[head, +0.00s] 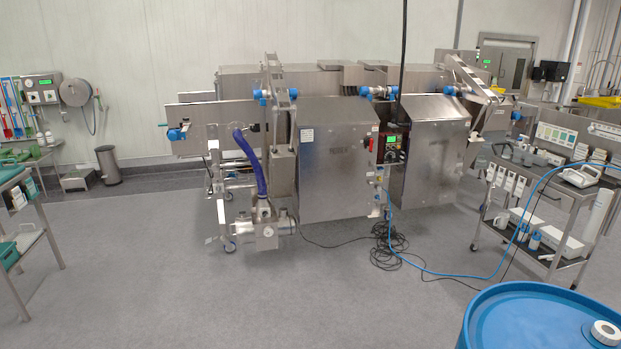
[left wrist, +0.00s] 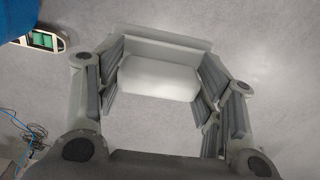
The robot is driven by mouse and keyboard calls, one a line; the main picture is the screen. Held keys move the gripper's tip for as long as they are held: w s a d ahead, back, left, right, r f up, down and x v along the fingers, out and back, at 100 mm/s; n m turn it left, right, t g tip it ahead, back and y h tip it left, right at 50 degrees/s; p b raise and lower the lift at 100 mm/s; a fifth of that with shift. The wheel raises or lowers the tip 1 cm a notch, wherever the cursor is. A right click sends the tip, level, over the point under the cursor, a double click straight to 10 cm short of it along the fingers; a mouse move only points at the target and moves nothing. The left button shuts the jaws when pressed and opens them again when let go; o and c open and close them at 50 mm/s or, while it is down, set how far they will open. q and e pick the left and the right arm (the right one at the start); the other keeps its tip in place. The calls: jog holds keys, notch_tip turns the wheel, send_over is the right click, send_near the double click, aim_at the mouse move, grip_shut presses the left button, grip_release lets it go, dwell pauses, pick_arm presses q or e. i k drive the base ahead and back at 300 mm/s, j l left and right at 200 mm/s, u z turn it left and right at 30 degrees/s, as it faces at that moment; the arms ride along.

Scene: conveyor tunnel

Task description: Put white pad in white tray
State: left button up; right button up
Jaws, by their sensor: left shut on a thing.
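In the left wrist view, my left gripper (left wrist: 160,88) is shut on a white pad (left wrist: 158,78). The pad is a pale block with a raised back edge, held between the two grey ribbed fingers. Grey floor shows behind it. Neither gripper shows in the head view, and my right gripper is in no view. I cannot make out a white tray for certain in either view.
A steel conveyor tunnel (head: 338,165) stands mid-room with cables on the floor. A steel cart (head: 545,190) with white items is at the right, a blue drum (head: 535,315) at the lower right. A shelf (head: 28,240) stands left. Floor (head: 150,280) at the front left is clear.

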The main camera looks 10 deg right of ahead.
aim_at(580, 181)
jog(key=i+j, duration=0.3)
jog(key=i, duration=0.15)
jog(key=i+j, duration=0.25)
jog(key=i, duration=0.2)
jog(key=i+j, duration=0.3)
jog(key=i+j+z, duration=0.1)
jog(key=i+z, duration=0.2)
jog(key=i, duration=1.15)
jog(key=i+z, duration=0.75)
jog(key=i, duration=0.15)
jog(key=i+j+z, duration=0.2)
jog(key=i+z, duration=0.2)
jog(key=i+l+z, duration=0.15)
jog(key=i+z, duration=0.65)
jog(key=i+j+z, duration=0.1)
jog(key=i+z, duration=0.3)
jog(key=i+j, duration=0.15)
jog(key=i, duration=1.3)
jog(key=i+j+z, duration=0.2)
jog(key=i+z, duration=0.25)
jog(key=i+j+z, duration=0.35)
jog(key=z, duration=0.15)
jog(key=i+j+z, duration=0.3)
jog(key=j+z, duration=0.15)
